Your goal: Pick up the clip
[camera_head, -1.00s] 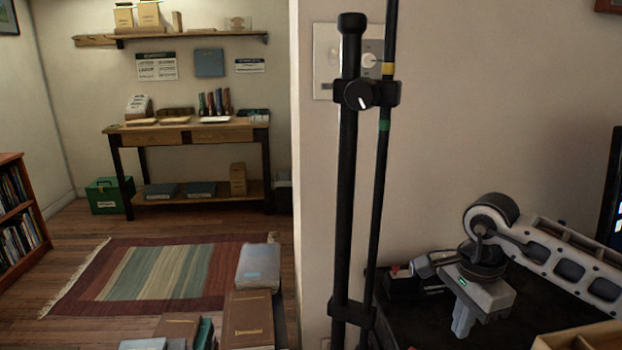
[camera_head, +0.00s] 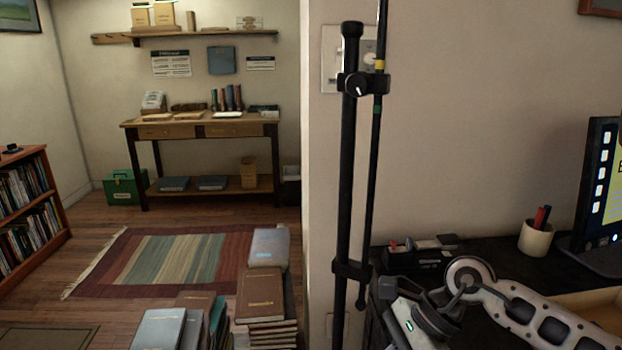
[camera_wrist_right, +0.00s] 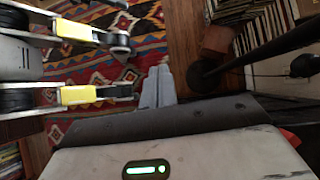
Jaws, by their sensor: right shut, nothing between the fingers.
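I cannot make out a clip for certain in either view. A small dark object (camera_head: 12,150) lies on top of the bookcase at the left edge of the head view, too small to identify. My right gripper shows in the right wrist view (camera_wrist_right: 160,72), its grey fingers together and empty above a patterned rug. In the head view its body is at the bottom, in front of the black desk, and its fingertips are not visible. My left gripper is in neither view.
A black stand (camera_head: 347,180) rises beside the wall edge. The black desk holds an organizer (camera_head: 415,256), a pen cup (camera_head: 536,238) and a screen (camera_head: 597,190). Book stacks (camera_head: 262,295) stand at bottom centre. The striped rug (camera_head: 180,260) is mostly clear, before a wooden table (camera_head: 200,128).

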